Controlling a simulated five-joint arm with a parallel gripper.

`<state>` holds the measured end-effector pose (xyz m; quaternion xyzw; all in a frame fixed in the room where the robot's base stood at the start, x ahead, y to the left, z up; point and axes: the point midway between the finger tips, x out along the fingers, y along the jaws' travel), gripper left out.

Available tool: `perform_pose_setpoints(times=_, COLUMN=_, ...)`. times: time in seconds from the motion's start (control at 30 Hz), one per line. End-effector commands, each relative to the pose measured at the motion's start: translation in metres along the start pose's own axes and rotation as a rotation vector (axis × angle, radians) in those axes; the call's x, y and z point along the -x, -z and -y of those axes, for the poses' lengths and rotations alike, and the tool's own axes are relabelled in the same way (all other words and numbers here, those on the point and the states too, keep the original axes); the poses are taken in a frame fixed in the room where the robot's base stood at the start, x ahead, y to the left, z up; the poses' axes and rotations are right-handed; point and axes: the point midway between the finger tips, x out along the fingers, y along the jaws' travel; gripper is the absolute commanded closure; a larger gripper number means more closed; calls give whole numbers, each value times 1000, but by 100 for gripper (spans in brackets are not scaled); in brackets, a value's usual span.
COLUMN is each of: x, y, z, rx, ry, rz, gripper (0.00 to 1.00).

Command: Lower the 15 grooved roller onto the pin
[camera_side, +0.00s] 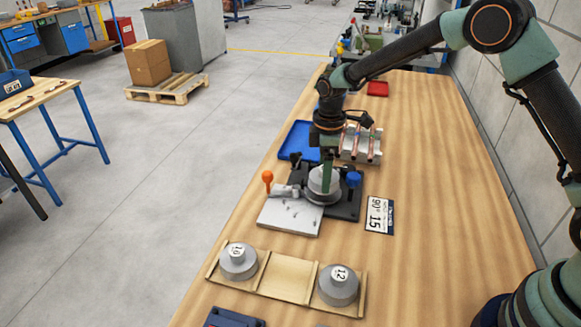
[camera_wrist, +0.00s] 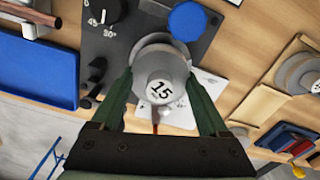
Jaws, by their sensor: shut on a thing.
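The grey 15 roller (camera_wrist: 163,80) sits between the two green fingers of my gripper (camera_wrist: 163,92) in the wrist view, its number facing the camera. In the side view my gripper (camera_side: 327,168) points down and is shut on the roller (camera_side: 320,184). The roller is over the bending fixture, a dark plate (camera_side: 349,205) with a light grey plate (camera_side: 290,216) beside it. The pin is hidden under the roller. I cannot tell whether the roller is around the pin or just above it.
A wooden rack (camera_side: 263,290) holds rollers 10 (camera_side: 238,262) and 12 (camera_side: 339,287); its middle slot is empty. A card (camera_side: 379,215) reads 90° and 15. An orange-knobbed lever (camera_side: 267,178), a blue knob (camera_side: 354,179), a blue tray (camera_side: 296,140) and copper tubes (camera_side: 371,146) are close by.

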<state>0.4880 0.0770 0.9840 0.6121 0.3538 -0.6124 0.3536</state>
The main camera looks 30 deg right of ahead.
Motion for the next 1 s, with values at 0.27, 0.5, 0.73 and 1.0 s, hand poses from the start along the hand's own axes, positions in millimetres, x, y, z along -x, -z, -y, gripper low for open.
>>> perform_pose_setpoints(times=0.27, x=-6, y=0, z=0, rx=0, ry=-1, rz=-1, gripper=97)
perform_pose_setpoints(times=0.5, x=-12, y=0, z=0, rx=0, ry=-1, rz=-1, gripper=97)
perform_pose_setpoints(times=0.73, x=-17, y=0, z=0, rx=0, ry=-1, rz=0, gripper=97)
perform_pose_setpoints(times=1.0, x=-20, y=0, z=0, rx=0, ry=-2, rz=-2, gripper=0)
